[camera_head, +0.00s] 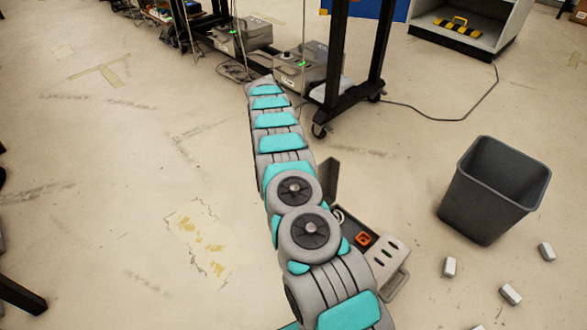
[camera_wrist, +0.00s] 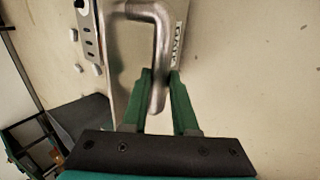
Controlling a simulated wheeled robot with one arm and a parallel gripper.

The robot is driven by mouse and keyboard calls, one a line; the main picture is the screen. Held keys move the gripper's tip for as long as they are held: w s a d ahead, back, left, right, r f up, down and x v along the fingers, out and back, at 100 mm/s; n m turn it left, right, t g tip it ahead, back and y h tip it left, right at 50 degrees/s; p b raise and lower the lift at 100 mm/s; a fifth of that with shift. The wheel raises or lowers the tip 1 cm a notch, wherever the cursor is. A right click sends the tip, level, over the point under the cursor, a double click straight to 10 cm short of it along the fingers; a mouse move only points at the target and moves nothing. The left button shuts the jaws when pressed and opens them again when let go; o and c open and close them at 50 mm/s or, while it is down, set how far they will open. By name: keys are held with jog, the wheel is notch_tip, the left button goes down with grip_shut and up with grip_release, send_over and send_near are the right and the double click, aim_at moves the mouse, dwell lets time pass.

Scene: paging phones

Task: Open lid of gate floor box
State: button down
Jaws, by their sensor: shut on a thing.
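The gate floor box (camera_head: 392,262) sits on the floor, partly hidden behind my arm in the head view. Its inside shows, with an orange square part (camera_head: 363,239). A dark panel (camera_head: 331,178), which looks like its lid, stands raised at the far side. In the wrist view the metal lid face (camera_wrist: 118,55) carries a bent metal handle (camera_wrist: 157,50) and a label (camera_wrist: 181,28). My gripper (camera_wrist: 161,85) has its green fingers on both sides of the handle's free end, shut on it. The head view hides my gripper behind the arm.
A dark grey bin (camera_head: 492,190) stands right of the box. Several white blocks (camera_head: 510,294) lie on the floor near it. A wheeled black frame (camera_head: 345,95) and grey devices (camera_head: 303,70) stand beyond. The floor at left is mostly clear.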

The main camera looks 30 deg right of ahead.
jog(key=shift+w+a+f, duration=0.15)
jog(key=shift+w, duration=0.2)
jog(key=c, duration=0.7)
grip_release()
